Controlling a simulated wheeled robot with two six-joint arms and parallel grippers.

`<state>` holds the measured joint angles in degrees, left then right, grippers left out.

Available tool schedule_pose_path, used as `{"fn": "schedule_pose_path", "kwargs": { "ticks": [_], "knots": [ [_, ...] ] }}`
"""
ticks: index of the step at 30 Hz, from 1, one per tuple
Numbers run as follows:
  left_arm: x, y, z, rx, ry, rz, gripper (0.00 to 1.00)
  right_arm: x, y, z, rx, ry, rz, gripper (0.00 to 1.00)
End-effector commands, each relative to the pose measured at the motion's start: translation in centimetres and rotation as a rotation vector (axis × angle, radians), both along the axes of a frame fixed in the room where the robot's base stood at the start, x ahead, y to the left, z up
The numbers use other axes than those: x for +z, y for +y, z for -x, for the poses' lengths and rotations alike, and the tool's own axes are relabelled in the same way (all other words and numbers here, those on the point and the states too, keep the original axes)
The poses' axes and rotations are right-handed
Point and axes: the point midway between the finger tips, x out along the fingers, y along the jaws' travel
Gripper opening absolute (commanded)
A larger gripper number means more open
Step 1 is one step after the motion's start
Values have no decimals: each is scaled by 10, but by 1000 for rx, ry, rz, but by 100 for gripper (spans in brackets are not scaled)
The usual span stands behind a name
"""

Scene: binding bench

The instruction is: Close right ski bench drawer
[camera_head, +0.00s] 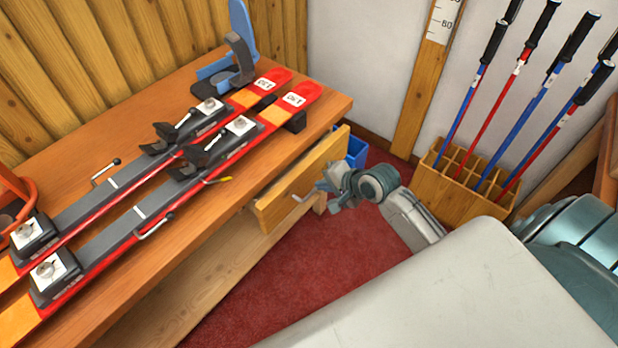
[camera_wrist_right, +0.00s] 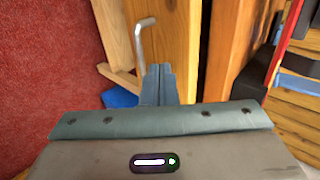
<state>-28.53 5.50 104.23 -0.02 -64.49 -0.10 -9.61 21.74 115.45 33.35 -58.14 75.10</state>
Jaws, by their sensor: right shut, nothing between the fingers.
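The right drawer (camera_head: 300,183) of the wooden ski bench (camera_head: 200,225) stands partly pulled out under the bench top. Its front carries a metal handle (camera_head: 301,197). My right gripper (camera_head: 325,186) is close to the drawer front, beside the handle. In the right wrist view the gripper (camera_wrist_right: 158,75) is shut and empty, with its fingertips in front of the wooden drawer front (camera_wrist_right: 172,35). The handle (camera_wrist_right: 143,40) shows just left of the fingertips. Whether the fingertips touch the wood I cannot tell. My left gripper does not show.
Red skis (camera_head: 180,150) lie on the bench top. A blue bin (camera_head: 357,150) stands on the red carpet (camera_head: 290,270) behind my right wrist. A wooden rack (camera_head: 455,190) with ski poles stands at the right. The carpet before the drawer is clear.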

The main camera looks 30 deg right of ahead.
Motion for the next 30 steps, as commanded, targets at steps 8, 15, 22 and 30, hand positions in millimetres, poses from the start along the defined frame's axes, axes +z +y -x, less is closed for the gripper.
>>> {"fn": "schedule_pose_path", "kwargs": {
  "ticks": [8, 15, 22, 30],
  "knots": [
    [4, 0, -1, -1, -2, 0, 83, -9, 16, -37, 0, -1, 0, 0],
    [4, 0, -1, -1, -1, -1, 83, -9, 19, -46, 1, 0, 1, 0],
    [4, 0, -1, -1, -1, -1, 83, -9, 19, -46, 1, 0, 1, 0],
    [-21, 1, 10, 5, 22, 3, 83, -6, 27, -68, -3, -1, -2, 0]
  ]
}}
